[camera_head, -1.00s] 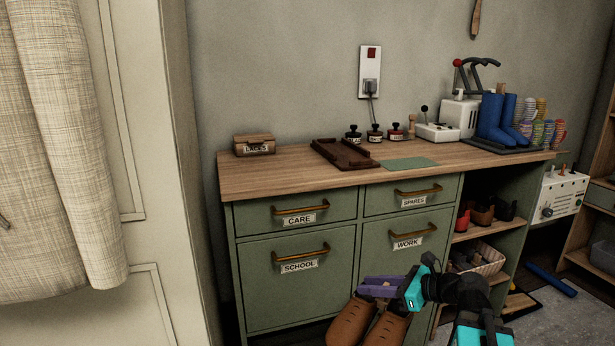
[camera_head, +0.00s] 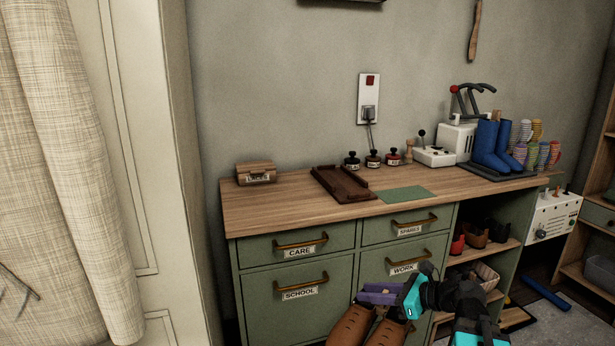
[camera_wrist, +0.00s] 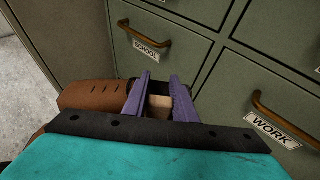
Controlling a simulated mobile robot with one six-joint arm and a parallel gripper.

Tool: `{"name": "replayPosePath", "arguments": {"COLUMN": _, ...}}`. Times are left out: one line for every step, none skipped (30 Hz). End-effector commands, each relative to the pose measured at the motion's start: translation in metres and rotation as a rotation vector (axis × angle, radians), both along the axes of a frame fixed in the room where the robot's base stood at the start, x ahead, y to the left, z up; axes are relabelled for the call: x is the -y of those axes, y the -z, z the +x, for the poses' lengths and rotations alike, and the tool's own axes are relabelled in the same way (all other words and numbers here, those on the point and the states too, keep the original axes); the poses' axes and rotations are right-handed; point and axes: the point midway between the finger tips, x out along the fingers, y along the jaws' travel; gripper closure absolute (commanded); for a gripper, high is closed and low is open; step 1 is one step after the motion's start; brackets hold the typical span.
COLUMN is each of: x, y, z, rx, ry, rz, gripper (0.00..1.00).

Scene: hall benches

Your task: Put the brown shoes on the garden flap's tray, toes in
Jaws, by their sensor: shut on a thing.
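The brown shoes (camera_head: 358,328) hang as a pair at the bottom of the head view, toes down and to the left. Their lower ends are cut off. My gripper (camera_head: 380,295), with purple fingers, is shut on them near their upper ends, in front of the green cabinet. In the wrist view, a brown shoe (camera_wrist: 88,95) shows left of the fingers (camera_wrist: 160,88), with a tan piece between them. The flap labels read SCHOOL (camera_head: 299,293) and WORK (camera_head: 403,268); both look closed. I see no label reading GARDEN and no flap tray.
The wooden worktop (camera_head: 270,205) holds a small box (camera_head: 256,174), a dark brown tray (camera_head: 343,185), a green mat (camera_head: 405,194), several small jars and blue boots (camera_head: 488,145). Open shelves (camera_head: 490,250) with shoes are at right. A curtain (camera_head: 85,170) hangs at left.

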Motion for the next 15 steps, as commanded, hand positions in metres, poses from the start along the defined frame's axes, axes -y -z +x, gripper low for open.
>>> {"name": "replayPosePath", "arguments": {"x": 0.000, "y": -0.012, "z": 0.000, "rx": 0.000, "ry": 0.000, "rz": 0.002, "gripper": 1.00}}
{"name": "replayPosePath", "arguments": {"x": 0.000, "y": -0.014, "z": 0.000, "rx": 0.000, "ry": 0.000, "rz": 0.002, "gripper": 1.00}}
{"name": "replayPosePath", "arguments": {"x": 0.000, "y": -0.018, "z": 0.000, "rx": 0.000, "ry": 0.000, "rz": 0.002, "gripper": 1.00}}
{"name": "replayPosePath", "arguments": {"x": 0.000, "y": -0.020, "z": 0.000, "rx": 0.000, "ry": 0.000, "rz": 0.002, "gripper": 1.00}}
{"name": "replayPosePath", "arguments": {"x": 0.000, "y": -0.023, "z": 0.000, "rx": 0.000, "ry": 0.000, "rz": 0.002, "gripper": 1.00}}
{"name": "replayPosePath", "arguments": {"x": 0.000, "y": -0.026, "z": 0.000, "rx": 0.000, "ry": 0.000, "rz": 0.002, "gripper": 1.00}}
{"name": "replayPosePath", "arguments": {"x": 0.000, "y": -0.029, "z": 0.000, "rx": 0.000, "ry": 0.000, "rz": 0.002, "gripper": 1.00}}
{"name": "replayPosePath", "arguments": {"x": 0.000, "y": -0.031, "z": 0.000, "rx": 0.000, "ry": 0.000, "rz": 0.002, "gripper": 1.00}}
{"name": "replayPosePath", "arguments": {"x": 0.000, "y": -0.035, "z": 0.000, "rx": 0.000, "ry": 0.000, "rz": 0.002, "gripper": 1.00}}
{"name": "replayPosePath", "arguments": {"x": 0.000, "y": -0.037, "z": 0.000, "rx": 0.000, "ry": 0.000, "rz": 0.002, "gripper": 1.00}}
{"name": "replayPosePath", "arguments": {"x": 0.000, "y": -0.040, "z": 0.000, "rx": 0.000, "ry": 0.000, "rz": 0.002, "gripper": 1.00}}
{"name": "replayPosePath", "arguments": {"x": 0.000, "y": -0.043, "z": 0.000, "rx": 0.000, "ry": 0.000, "rz": 0.002, "gripper": 1.00}}
{"name": "replayPosePath", "arguments": {"x": 0.000, "y": -0.046, "z": 0.000, "rx": 0.000, "ry": -0.001, "rz": 0.002, "gripper": 1.00}}
{"name": "replayPosePath", "arguments": {"x": 0.000, "y": -0.048, "z": 0.000, "rx": 0.000, "ry": -0.001, "rz": 0.002, "gripper": 1.00}}
{"name": "replayPosePath", "arguments": {"x": 0.000, "y": -0.052, "z": 0.000, "rx": 0.000, "ry": -0.001, "rz": 0.002, "gripper": 1.00}}
